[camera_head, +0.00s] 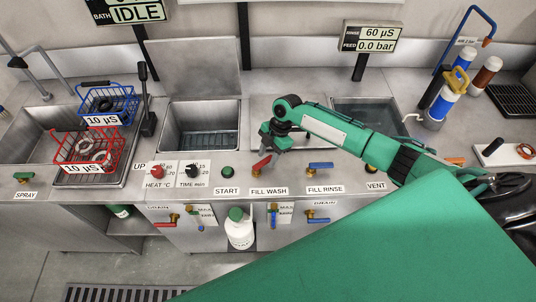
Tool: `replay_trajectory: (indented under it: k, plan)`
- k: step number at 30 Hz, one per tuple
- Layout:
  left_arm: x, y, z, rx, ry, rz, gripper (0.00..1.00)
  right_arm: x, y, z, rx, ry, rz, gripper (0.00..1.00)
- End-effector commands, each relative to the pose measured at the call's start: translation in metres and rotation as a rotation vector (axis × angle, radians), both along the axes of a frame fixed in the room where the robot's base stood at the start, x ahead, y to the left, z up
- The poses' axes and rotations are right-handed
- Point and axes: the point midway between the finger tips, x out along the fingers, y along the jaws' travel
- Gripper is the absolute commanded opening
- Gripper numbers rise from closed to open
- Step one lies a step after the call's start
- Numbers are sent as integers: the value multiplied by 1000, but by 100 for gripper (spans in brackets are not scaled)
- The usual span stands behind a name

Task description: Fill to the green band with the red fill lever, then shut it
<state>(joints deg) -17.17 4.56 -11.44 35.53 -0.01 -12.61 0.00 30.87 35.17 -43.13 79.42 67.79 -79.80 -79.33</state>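The red fill lever (262,166) sits on the front ledge above the FILL WASH label (269,191), slanting up to the right. My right gripper (274,142) is just above and behind it, pointing down; whether it touches the lever is unclear. Its fingers are small and dark, so I cannot tell if they are open or shut. The wash basin (201,128) is left of the gripper; its liquid level is hard to judge. Small level gauges marked MAX (206,213) and another gauge (272,214) are on the front panel; a green band is not legible. My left gripper is not in view.
A blue FILL RINSE lever (320,166) is right of the red one. A green START button (227,172) is left. Red (88,147) and blue (107,103) wire baskets stand left. A rinse basin (368,113) lies behind my arm. A white bottle (239,229) stands below.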

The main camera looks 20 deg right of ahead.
Motion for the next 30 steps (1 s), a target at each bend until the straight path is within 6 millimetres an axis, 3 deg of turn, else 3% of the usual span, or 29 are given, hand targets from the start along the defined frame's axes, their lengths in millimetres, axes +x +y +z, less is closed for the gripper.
replay_trajectory:
  k: [8, 21, 30]
  plan:
    - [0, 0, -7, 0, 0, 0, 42, 2, -8, 15, -1, -3, 0, 42]
    - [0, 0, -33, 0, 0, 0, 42, 10, -42, 103, 0, -5, 0, 42]
    - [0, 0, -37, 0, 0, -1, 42, 12, -51, 127, 0, -1, 0, 42]
